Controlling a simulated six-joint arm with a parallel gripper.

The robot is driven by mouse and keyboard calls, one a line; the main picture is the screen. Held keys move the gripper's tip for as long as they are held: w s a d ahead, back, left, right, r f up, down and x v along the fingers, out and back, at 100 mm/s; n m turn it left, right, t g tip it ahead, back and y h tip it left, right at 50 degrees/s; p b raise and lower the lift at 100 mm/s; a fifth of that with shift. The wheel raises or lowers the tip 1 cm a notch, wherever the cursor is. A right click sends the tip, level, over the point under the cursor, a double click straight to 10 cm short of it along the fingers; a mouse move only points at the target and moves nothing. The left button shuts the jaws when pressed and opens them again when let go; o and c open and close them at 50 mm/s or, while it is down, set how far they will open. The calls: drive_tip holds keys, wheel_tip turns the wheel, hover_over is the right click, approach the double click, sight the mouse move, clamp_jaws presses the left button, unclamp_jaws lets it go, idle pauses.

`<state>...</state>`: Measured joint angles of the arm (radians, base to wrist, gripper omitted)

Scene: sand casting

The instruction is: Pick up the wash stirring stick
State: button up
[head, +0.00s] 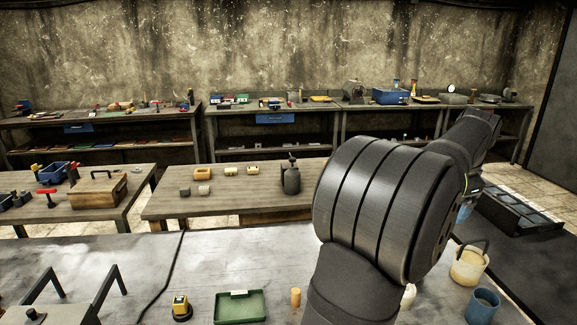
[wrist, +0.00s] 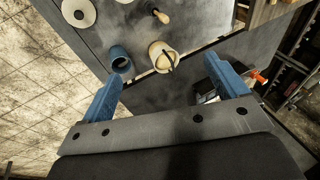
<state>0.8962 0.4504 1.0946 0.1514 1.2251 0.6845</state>
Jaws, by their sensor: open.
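My gripper (wrist: 163,72) is open in the wrist view, its two blue fingers wide apart with nothing held between them. A cream bucket (wrist: 163,53) with a dark curved handle shows between and beyond the fingertips; it also stands at the right of the near bench in the head view (head: 466,268). A blue-grey cup (wrist: 118,57) is beside it, and shows in the head view too (head: 483,304). I cannot clearly make out the wash stirring stick in either view. In the head view my arm hides most of the gripper.
A wooden-handled tool (wrist: 160,15) lies beyond the bucket. A dark flat case (head: 520,208) is at the right. The bench (head: 215,260) has bare room behind the tray.

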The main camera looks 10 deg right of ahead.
drive_tip(key=c, duration=0.9)
drive_tip(key=w+d+f+m+g+y, duration=0.1)
drive_tip(key=w+d+f+g, duration=0.15)
drive_tip(key=w+f, duration=0.3)
drive_tip(key=w+d+f+g+y, duration=0.1)
drive_tip(key=w+d+f+g, duration=0.1)
drive_tip(key=w+d+f, duration=0.4)
drive_tip(key=shift+t, duration=0.25)
drive_tip(key=f, duration=0.4)
drive_tip(key=a+f, duration=0.1)
drive_tip(key=f, duration=0.3)
drive_tip(key=s+a+f, duration=0.1)
drive_tip(key=f, duration=0.4)
drive_tip(key=shift+f, duration=0.1)
drive_tip(key=shift+w+f, duration=0.2)
drive_tip(key=shift+f, duration=1.1)
drive_tip(key=shift+w+f, duration=0.2)
drive_tip(key=shift+f, duration=1.1)
